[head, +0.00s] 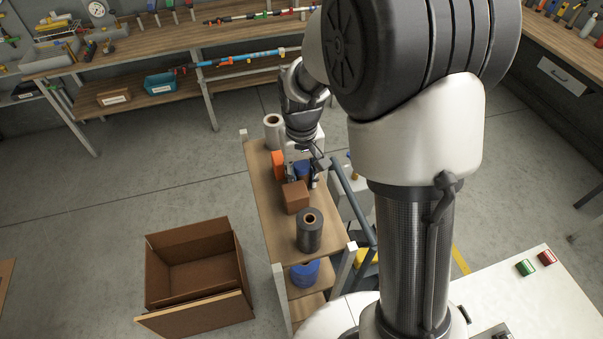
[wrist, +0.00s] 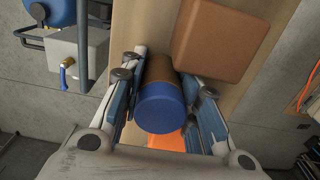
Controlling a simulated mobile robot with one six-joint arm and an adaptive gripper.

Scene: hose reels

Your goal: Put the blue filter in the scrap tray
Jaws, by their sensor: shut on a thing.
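The blue filter (wrist: 160,108) is a short cylinder with a blue end and a brownish band. It lies between the fingers of my gripper (wrist: 164,84) in the wrist view. In the head view the filter (head: 302,168) is a small blue patch between the fingers of my gripper (head: 303,180), partly hidden by them. My gripper is shut on it, over the top of the wooden cart (head: 266,196). I cannot tell whether the filter still touches the cart top. No tray can be surely told as the scrap tray.
A brown block (head: 295,198) stands right beside the gripper, with a dark roll (head: 309,232) nearer. An orange item (head: 278,163) and a pale roll (head: 273,130) stand on the cart too. An open cardboard box (head: 196,272) is on the floor. A labelled blue bin (head: 160,84) sits on the bench's shelf.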

